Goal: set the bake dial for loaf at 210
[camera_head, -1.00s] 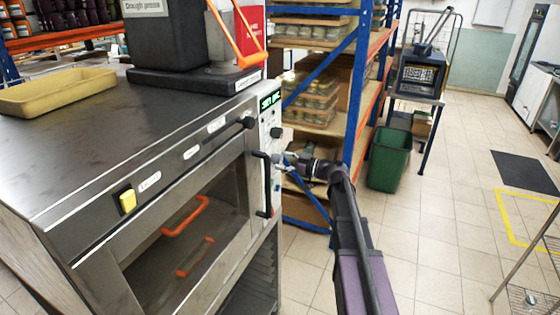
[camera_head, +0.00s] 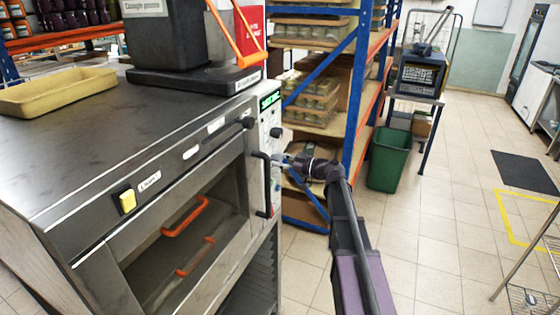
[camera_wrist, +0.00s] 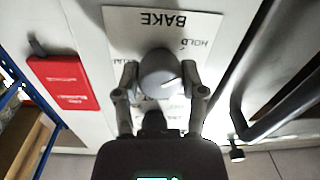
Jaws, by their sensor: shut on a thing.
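In the wrist view, the round grey bake dial (camera_wrist: 158,74) sits on a white plate (camera_wrist: 122,22) printed BAKE and HOLD, upside down in the picture. A short pale mark shows at the right of the dial's face. My gripper (camera_wrist: 160,84) has one finger on each side of the dial and is shut on it. The plate's other markings are partly hidden by the dial and fingers. In the head view, my gripper (camera_head: 281,160) is at the oven's (camera_head: 150,195) right-hand control panel (camera_head: 266,120), and the dial itself is hidden or too small to make out.
The oven's black door handle (camera_head: 262,185) is close beside my gripper; it also shows in the wrist view (camera_wrist: 240,115). A red label (camera_wrist: 62,82) is on the other side. A blue and orange shelf rack (camera_head: 352,110) and green bin (camera_head: 389,158) stand behind my arm.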

